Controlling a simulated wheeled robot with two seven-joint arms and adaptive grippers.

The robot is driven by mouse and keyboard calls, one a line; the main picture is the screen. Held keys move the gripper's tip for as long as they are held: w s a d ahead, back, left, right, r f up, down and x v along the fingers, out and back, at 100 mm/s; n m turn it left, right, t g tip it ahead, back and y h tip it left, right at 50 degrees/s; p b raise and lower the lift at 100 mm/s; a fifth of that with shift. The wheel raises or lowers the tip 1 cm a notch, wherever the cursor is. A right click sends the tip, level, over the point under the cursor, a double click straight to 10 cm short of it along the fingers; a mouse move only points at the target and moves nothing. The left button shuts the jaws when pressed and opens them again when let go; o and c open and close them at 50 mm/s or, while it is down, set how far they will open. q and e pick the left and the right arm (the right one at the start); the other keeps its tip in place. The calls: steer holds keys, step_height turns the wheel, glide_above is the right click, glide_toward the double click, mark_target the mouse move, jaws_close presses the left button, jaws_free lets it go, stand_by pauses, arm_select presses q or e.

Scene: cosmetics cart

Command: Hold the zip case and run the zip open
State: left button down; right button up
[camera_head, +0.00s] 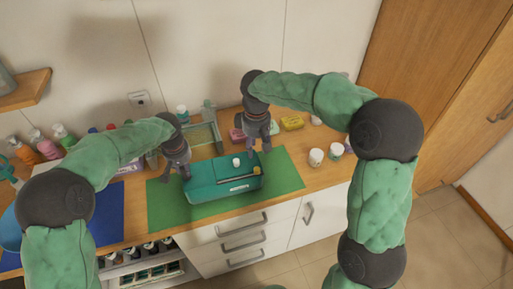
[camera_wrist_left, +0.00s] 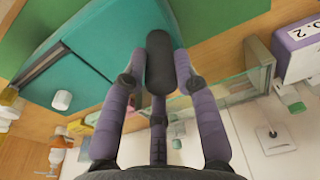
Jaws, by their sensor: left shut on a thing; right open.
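The teal zip case (camera_head: 205,189) lies on a green mat (camera_head: 165,212) on the wooden counter. A dark line runs along its top, with a small yellow piece (camera_head: 256,171) at the right end. A small white cylinder (camera_head: 236,162) shows at its back edge. My left gripper (camera_head: 184,174) is shut on the case's left end. The left wrist view shows the case (camera_wrist_left: 125,35) at the fingertips (camera_wrist_left: 162,58); the exact grip is partly hidden by the fingers. My right gripper (camera_head: 258,147) is open, pointing down above the case's back right corner, seemingly apart from it.
A blue mat (camera_head: 104,212) lies to the left. Several bottles (camera_head: 46,146) stand at the back left. A glass-sided rack (camera_head: 204,133) is behind the case. White jars (camera_head: 316,157) and a yellow box (camera_head: 292,123) are to the right. The green mat's right part is clear.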

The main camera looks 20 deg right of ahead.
arm_select(q)
steer(key=c, duration=0.9)
jaws_free()
